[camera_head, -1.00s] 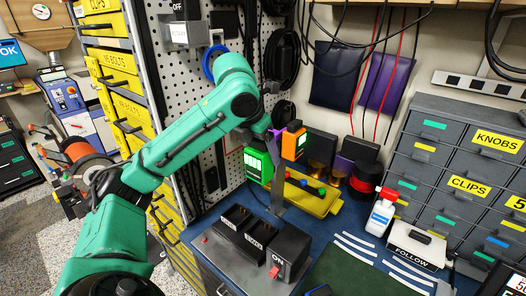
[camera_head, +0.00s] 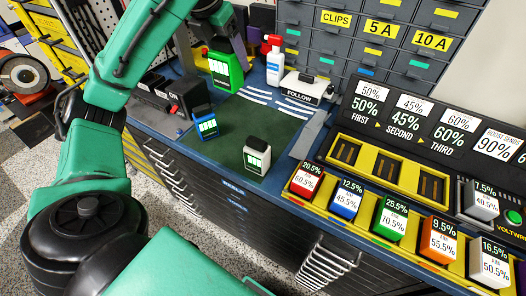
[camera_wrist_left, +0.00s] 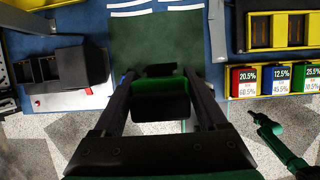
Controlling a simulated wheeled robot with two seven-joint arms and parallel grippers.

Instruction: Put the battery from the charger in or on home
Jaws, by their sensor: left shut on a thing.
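My left gripper (camera_head: 238,50) is shut on a green battery (camera_head: 222,72) with a lit bar display, held in the air at the back of the green mat (camera_head: 238,115). In the left wrist view the battery (camera_wrist_left: 160,100) sits between the two fingers. The black charger (camera_head: 160,92) with a red ON switch stands left of the mat, partly behind my arm; its slots show empty in the left wrist view (camera_wrist_left: 50,68). No label reading home is legible. My right gripper is not seen in the head view; a small green arm part (camera_wrist_left: 275,140) shows in the left wrist view.
A blue battery (camera_head: 204,122) and a white battery (camera_head: 257,153) stand on the mat's front part. A yellow rack (camera_head: 380,165) with slots and several coloured, labelled batteries are at the right. A white bottle (camera_head: 274,62) and a FOLLOW block (camera_head: 302,88) stand behind the mat.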

